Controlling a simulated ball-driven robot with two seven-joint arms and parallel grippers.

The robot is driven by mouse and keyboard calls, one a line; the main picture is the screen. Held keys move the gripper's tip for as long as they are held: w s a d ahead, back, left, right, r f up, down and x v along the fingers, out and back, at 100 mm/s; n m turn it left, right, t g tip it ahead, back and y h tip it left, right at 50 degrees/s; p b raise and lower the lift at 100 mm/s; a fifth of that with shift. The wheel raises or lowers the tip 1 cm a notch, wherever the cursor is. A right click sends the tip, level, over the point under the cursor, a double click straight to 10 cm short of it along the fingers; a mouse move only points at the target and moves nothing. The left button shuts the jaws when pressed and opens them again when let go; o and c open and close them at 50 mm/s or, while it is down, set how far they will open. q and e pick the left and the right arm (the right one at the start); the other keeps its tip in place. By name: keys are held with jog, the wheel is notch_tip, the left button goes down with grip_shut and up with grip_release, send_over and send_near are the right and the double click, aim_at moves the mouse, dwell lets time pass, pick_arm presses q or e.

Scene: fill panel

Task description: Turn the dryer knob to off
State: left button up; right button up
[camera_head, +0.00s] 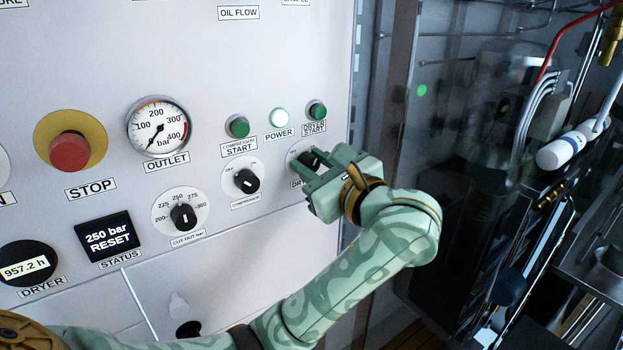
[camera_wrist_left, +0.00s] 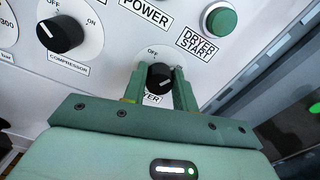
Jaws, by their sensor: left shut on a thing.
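The dryer knob (camera_head: 310,160) is a small black dial on a white round plate at the lower right of the panel, partly hidden by my gripper in the head view. My left gripper (camera_head: 308,170) is shut on the knob, with a green finger on each side. The word below the knob is partly covered. My right gripper is not in view.
The compressor knob (camera_head: 246,181) sits just left of the dryer knob. The green dryer start button (camera_head: 317,110) and the lit power lamp (camera_head: 280,118) are above. The red stop button (camera_head: 70,151) is far left. Pipes and dark machinery stand right of the panel.

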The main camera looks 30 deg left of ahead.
pick_arm(q)
jog(key=n+b, duration=0.4)
jog(key=b, duration=0.1)
jog(key=n+b, duration=0.9)
jog(key=b, duration=0.2)
jog(key=shift+f+n, duration=0.3)
jog(key=shift+f, duration=0.1)
jog(key=shift+r+n+b, duration=0.1)
jog(key=shift+n+b, duration=0.4)
jog(key=shift+n, duration=0.1)
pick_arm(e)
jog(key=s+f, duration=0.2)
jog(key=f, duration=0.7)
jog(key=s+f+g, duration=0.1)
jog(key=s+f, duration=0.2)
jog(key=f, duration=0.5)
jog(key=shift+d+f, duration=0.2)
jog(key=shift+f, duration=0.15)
pick_arm(q)
jog(key=shift+s+r, duration=0.1)
jog(key=o, duration=1)
jog(key=shift+d, duration=0.15)
